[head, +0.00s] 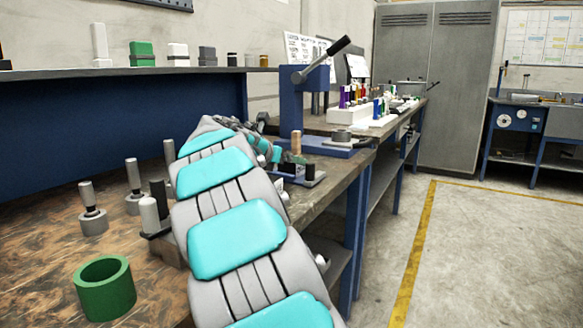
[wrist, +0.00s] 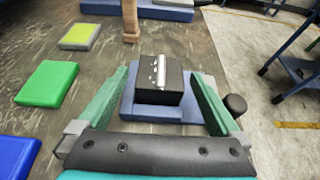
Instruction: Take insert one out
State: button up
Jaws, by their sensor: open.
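My gripper (wrist: 161,76) is open in the wrist view, with one green finger on each side of a black block (wrist: 158,94). The block has a silver strip and small pale marks on top and sits on a blue stepped base (wrist: 190,112). The fingers look apart from the block; nothing is held. No label names insert one, and I cannot tell whether it is the silver strip or the block. In the head view my arm reaches along the bench and mostly hides this spot.
A wooden-handled post (wrist: 130,18) stands beyond the block. Green (wrist: 48,84), yellow-grey (wrist: 80,37) and blue (wrist: 16,158) blocks lie left. A blue lever press (head: 291,105), green ring (head: 88,298) and metal plugs (head: 93,222) stand on the bench (head: 50,240).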

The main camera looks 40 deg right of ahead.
jog(key=x, duration=0.2)
jog(key=shift+w+d+f, duration=0.1)
jog(key=shift+d+f, duration=0.1)
jog(key=shift+d, duration=0.05)
jog(key=shift+c, duration=0.2)
grip_shut()
dwell(0.4)
jog(key=shift+r, duration=0.1)
